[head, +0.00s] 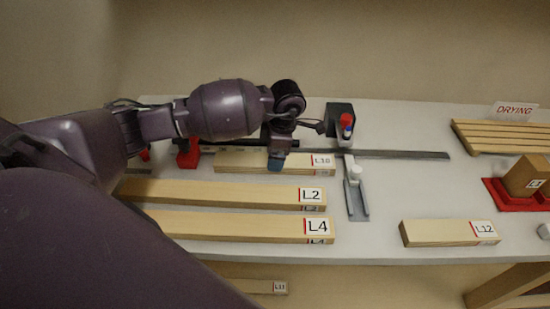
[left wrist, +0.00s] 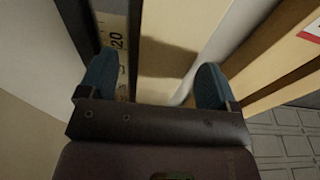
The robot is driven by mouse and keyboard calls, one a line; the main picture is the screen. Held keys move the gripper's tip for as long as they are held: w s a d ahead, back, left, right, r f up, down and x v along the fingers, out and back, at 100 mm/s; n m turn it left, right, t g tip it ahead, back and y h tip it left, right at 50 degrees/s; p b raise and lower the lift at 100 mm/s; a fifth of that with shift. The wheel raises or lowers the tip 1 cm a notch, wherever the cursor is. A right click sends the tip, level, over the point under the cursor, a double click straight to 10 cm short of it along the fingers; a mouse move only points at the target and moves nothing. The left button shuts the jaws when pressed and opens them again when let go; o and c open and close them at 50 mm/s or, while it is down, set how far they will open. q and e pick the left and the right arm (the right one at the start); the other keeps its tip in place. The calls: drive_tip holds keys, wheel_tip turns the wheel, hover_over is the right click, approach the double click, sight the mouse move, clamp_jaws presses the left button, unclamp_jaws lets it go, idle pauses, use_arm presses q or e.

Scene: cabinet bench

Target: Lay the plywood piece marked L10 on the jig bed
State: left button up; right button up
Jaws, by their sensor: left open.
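The plywood piece marked L10 (head: 240,163) lies flat on the white bench, along a dark metal bar and behind the piece marked L2. My left gripper (head: 277,158) is over its middle, pointing down. In the left wrist view the open blue fingertips (left wrist: 154,82) stand on either side of a pale wood piece (left wrist: 165,60), with a gap at the right. I cannot tell whether a finger touches it. A scale strip marked 20 (left wrist: 117,45) runs by the left finger. I cannot clearly make out the jig bed. My right gripper is not in view.
Pieces L2 (head: 220,193) and L4 (head: 220,226) lie in front of L10. A grey stop (head: 356,200) stands to the right, below the metal bar (head: 405,154). L12 (head: 440,233), a red tray (head: 510,202) and the slatted DRYING rack (head: 500,137) are further right.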

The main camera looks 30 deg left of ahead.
use_arm(q)
wheel_tip(320, 180, up, 10)
drive_tip(key=d, duration=0.1)
drive_tip(key=shift+w+d+r, duration=0.15)
drive_tip(key=shift+d, duration=0.15)
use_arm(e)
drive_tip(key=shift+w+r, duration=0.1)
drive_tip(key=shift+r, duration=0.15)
